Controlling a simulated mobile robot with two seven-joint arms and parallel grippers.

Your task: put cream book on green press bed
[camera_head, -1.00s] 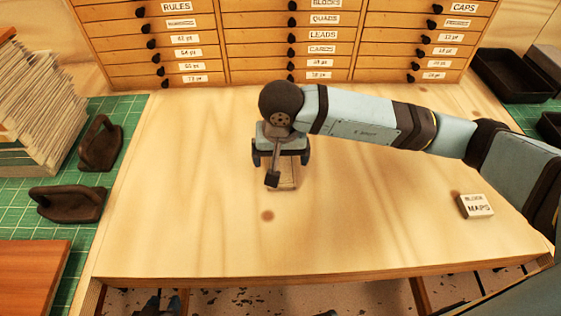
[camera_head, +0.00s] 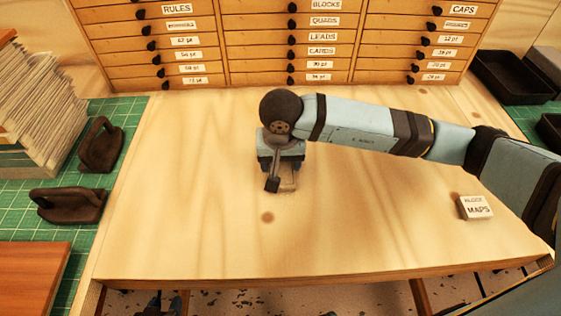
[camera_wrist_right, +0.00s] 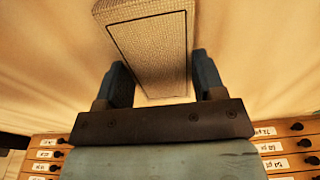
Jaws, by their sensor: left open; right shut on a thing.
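The cream book (camera_head: 288,182) has a woven-looking cover with a dark border line, seen close up in the right wrist view (camera_wrist_right: 150,45). In the head view it is small and partly hidden under my right gripper (camera_head: 282,166), on or just above the pale wooden worktop. My right gripper is shut on the book, one finger on each side. My left gripper (camera_head: 163,305) shows only as small dark tips at the bottom edge and is open. I cannot pick out a press bed for certain; a green gridded surface (camera_head: 60,205) lies at the left.
A "MAPS" block (camera_head: 475,207) lies right on the worktop (camera_head: 200,230). Dark handled tools (camera_head: 72,203) and a paper stack (camera_head: 40,110) stand left. A drawer cabinet (camera_head: 275,45) lines the back. Dark trays (camera_head: 510,75) stand back right. The worktop's front and left are clear.

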